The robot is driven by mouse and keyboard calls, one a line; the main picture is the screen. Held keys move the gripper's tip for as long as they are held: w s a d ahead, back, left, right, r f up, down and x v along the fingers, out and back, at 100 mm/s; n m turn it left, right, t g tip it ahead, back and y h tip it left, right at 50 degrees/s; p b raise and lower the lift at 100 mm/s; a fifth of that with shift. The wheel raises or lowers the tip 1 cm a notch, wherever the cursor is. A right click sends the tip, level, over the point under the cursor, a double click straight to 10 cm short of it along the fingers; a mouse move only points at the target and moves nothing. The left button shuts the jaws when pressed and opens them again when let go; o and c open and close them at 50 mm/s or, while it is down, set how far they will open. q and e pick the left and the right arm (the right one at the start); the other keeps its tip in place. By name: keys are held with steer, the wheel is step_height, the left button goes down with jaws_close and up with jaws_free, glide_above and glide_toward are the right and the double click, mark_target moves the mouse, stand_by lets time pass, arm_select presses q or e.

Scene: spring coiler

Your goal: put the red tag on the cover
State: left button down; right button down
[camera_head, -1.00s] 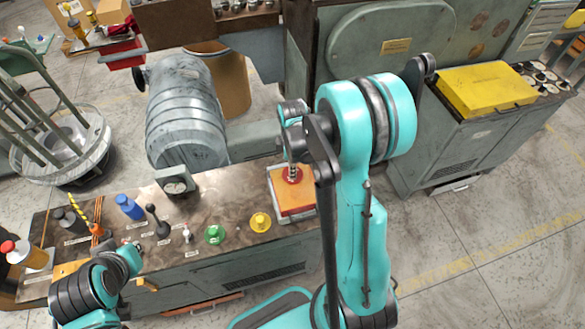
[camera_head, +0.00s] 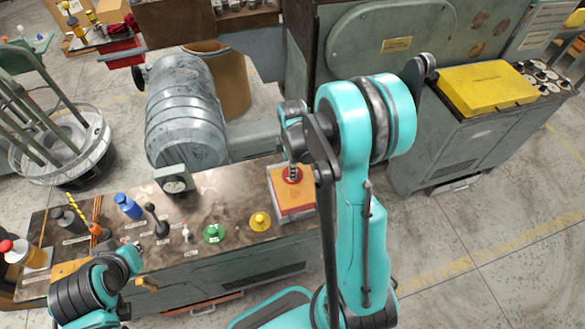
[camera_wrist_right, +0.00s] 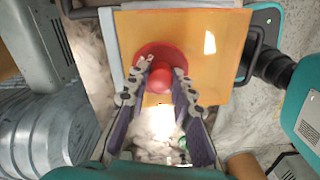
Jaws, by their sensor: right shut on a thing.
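The red tag (camera_head: 292,175) is a round red disc with a knob. It is over the far part of the orange cover (camera_head: 291,201), which lies on a pale box at the bench's right end. My right gripper (camera_head: 292,160) points down from above. In the right wrist view, its fingers (camera_wrist_right: 167,88) are shut on the knob of the red tag (camera_wrist_right: 150,52), with the disc flat against or just over the orange cover (camera_wrist_right: 190,28); I cannot tell if they touch.
A green tag (camera_head: 213,233) and a yellow tag (camera_head: 260,222) stand on the bench left of the cover. A large grey cylinder (camera_head: 186,115) stands behind.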

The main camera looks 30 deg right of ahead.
steer(key=shift+f, duration=0.25)
steer(key=c, duration=1.2)
jaws_free()
steer(key=shift+r, duration=0.15)
step_height(320, 180, up, 25)
steer(key=p, duration=0.9)
steer(key=shift+p, duration=0.3)
